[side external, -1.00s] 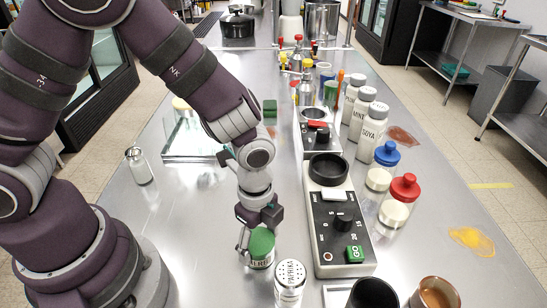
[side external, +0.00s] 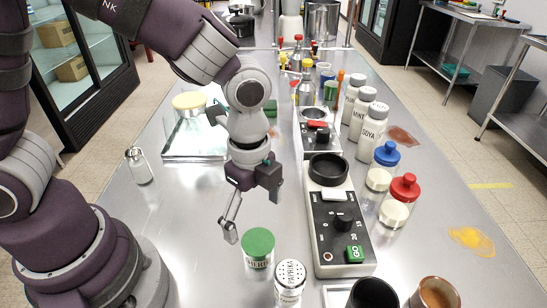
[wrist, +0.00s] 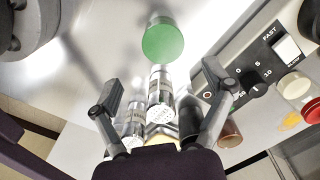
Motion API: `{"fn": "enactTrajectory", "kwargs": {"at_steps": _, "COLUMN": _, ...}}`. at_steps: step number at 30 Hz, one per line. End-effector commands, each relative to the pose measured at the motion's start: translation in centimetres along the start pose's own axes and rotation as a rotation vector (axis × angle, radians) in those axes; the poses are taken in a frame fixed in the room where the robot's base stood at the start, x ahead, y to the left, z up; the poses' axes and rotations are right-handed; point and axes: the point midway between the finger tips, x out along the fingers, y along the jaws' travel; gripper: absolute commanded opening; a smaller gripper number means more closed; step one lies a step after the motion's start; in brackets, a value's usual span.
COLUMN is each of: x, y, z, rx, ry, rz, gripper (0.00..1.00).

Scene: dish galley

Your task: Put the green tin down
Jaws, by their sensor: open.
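The green tin (side external: 258,262), a clear-sided tin with a green lid and a partly readable label, stands upright on the steel counter. Its green lid also shows at the top middle of the wrist view (wrist: 163,42). My gripper (side external: 231,226) is open and empty, above and to the left of the tin in the side view, apart from it. In the wrist view the two fingers (wrist: 158,95) are spread wide with nothing held between them; the tin lies beyond them.
A paprika shaker (side external: 290,283) stands just in front of the tin. Red-lidded (side external: 401,200) and blue-lidded jars (side external: 383,165) stand farther right. A salt shaker (side external: 139,166) stands left. The counter left of the tin is clear.

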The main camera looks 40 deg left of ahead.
Motion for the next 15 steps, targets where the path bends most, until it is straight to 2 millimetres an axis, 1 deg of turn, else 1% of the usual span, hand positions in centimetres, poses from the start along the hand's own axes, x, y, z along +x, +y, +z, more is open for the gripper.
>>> {"fn": "enactTrajectory", "kwargs": {"at_steps": 1, "x": -1.0, "y": -0.1, "z": 0.0, "rx": 0.000, "ry": 0.003, "rz": -0.005, "gripper": 0.81}}
{"fn": "enactTrajectory", "kwargs": {"at_steps": 3, "x": -2.0, "y": -0.1, "z": 0.0, "rx": 0.000, "ry": 0.002, "rz": -0.003, "gripper": 0.81}}
{"fn": "enactTrajectory", "kwargs": {"at_steps": 5, "x": -2.6, "y": 0.0, "z": 0.0, "rx": -0.003, "ry": 0.001, "rz": -0.002, "gripper": 0.81}}
{"fn": "enactTrajectory", "kwargs": {"at_steps": 8, "x": -4.0, "y": -0.2, "z": 0.9, "rx": -0.106, "ry": 0.020, "rz": -0.034, "gripper": 0.81}}
{"fn": "enactTrajectory", "kwargs": {"at_steps": 11, "x": -6.7, "y": -0.3, "z": 3.4, "rx": -0.401, "ry": 0.079, "rz": -0.117, "gripper": 0.81}}
{"fn": "enactTrajectory", "kwargs": {"at_steps": 12, "x": -7.8, "y": -0.2, "z": 4.7, "rx": -0.548, "ry": 0.113, "rz": -0.156, "gripper": 0.81}}
{"fn": "enactTrajectory", "kwargs": {"at_steps": 14, "x": -9.1, "y": 0.3, "z": 6.5, "rx": -0.771, "ry": 0.168, "rz": -0.212, "gripper": 0.81}}
{"fn": "enactTrajectory", "kwargs": {"at_steps": 15, "x": -9.9, "y": 0.7, "z": 7.5, "rx": -0.913, "ry": 0.208, "rz": -0.247, "gripper": 0.81}}
